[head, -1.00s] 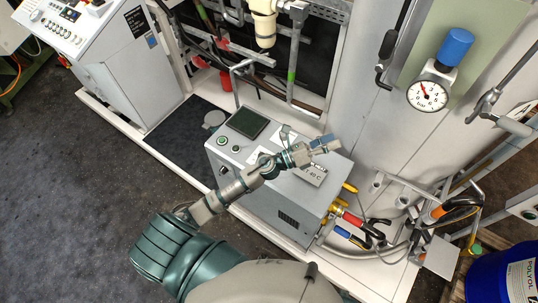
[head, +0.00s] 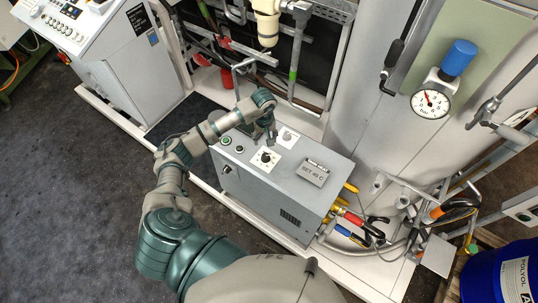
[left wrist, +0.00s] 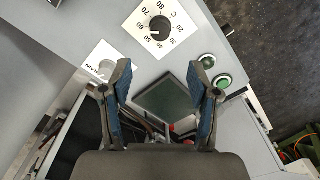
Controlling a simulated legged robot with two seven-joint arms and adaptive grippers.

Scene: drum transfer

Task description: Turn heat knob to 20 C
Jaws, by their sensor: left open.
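The heat knob (head: 267,157) is a black round knob on a white square dial plate, on top of the low grey box. In the left wrist view the heat knob (left wrist: 158,28) sits at the top, its scale marked in °C up to 80. A pale mark on it seems to point to the left side, near 50; the exact value is hard to read. My left gripper (head: 262,138) is above the box, just behind the heat knob. In the left wrist view my left gripper (left wrist: 160,68) is open and empty, apart from the knob. My right gripper is out of view.
A tall tank with a pressure gauge (head: 430,103) stands right.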

